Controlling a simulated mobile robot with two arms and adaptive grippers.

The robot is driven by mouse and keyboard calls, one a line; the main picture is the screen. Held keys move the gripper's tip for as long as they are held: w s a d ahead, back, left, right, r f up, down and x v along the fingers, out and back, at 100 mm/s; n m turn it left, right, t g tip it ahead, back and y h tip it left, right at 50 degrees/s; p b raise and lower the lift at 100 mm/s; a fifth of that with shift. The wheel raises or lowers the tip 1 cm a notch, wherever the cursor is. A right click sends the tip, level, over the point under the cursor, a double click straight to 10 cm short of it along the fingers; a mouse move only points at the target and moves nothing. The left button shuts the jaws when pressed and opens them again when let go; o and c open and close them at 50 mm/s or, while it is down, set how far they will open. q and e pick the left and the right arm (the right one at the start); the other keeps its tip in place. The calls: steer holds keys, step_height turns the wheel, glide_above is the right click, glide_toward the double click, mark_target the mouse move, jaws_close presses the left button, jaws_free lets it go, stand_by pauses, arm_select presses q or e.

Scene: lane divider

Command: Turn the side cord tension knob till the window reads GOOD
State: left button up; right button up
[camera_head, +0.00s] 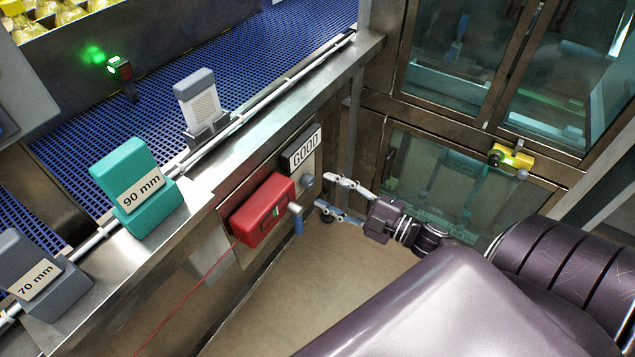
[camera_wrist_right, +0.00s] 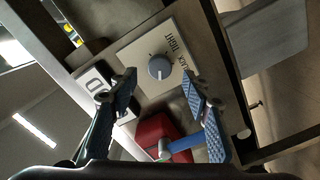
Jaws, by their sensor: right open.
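The tension knob (camera_head: 307,181) is a small grey round knob on a light plate on the side of the conveyor frame. In the right wrist view the knob (camera_wrist_right: 160,67) has a pointer mark and lettering for SLACK and TIGHT beside it. The window (camera_head: 304,149) above the knob reads GOOD in the head view; only part of the window (camera_wrist_right: 93,84) shows in the wrist view. My right gripper (camera_head: 322,190) is open and empty, its fingertips a little short of the knob. In the wrist view the knob appears between the fingertips. My left gripper is not in view.
A red box (camera_head: 262,211) with a blue-handled lever (camera_head: 298,222) and a red cord sits beside the knob. Teal 90 mm (camera_head: 132,178) and grey 70 mm (camera_head: 32,270) blocks stand along the rail. A glass-doored cabinet (camera_head: 450,190) with a yellow latch (camera_head: 513,157) stands behind my right arm.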

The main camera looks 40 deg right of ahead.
steer(key=v, duration=0.7)
stand_by(0.4)
steer(key=s+d+f+m+g+h, duration=0.1)
steer(key=s+f+m+g+h, duration=0.15)
steer(key=f, duration=0.75)
steer(key=s+f+m+g+h, duration=0.2)
steer(key=s+f+m, duration=0.2)
steer(key=f, duration=0.7)
steer(key=s+d+f+m+g+h, duration=0.1)
steer(key=s+f+m+g+h, duration=0.2)
steer(key=f, duration=0.7)
steer(key=s+a+f+m+g, duration=0.1)
steer(key=s+a+f+g, duration=0.1)
steer(key=s+a+f, duration=0.3)
steer(key=s+a+f+m+g, duration=0.1)
steer(key=s+a+f+g, duration=0.2)
steer(key=s, duration=0.7)
steer(key=s+a+f+m+g, duration=0.2)
steer(key=s+a+f+g, duration=0.1)
steer(key=s+a+f, duration=0.4)
step_height(320, 180, down, 2)
steer(key=shift+s+a+f+y, duration=0.2)
steer(key=shift+s+y, duration=0.15)
steer(key=shift+s, duration=0.4)
steer(key=shift+d, duration=0.1)
